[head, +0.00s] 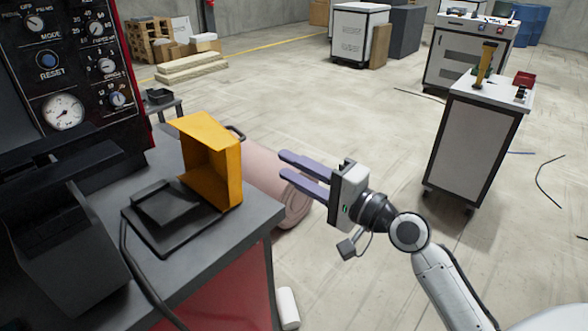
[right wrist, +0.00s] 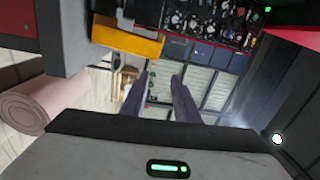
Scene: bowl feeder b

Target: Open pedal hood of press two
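A dark loop handle (head: 236,132) shows behind the hood. My right gripper (head: 284,164) is to the right of the hood, apart from it, with its two purple fingers spread and nothing between them. In the right wrist view the hood (right wrist: 128,38) is ahead and left of the open fingers (right wrist: 158,82). My left gripper is not in view.
The press control panel (head: 70,55) with knobs and a gauge rises at the left. A pink roll (head: 293,203) is beyond the bench, near my right gripper. A white cabinet (head: 476,135) with a yellow lever stands at the right. The floor between is mostly clear.

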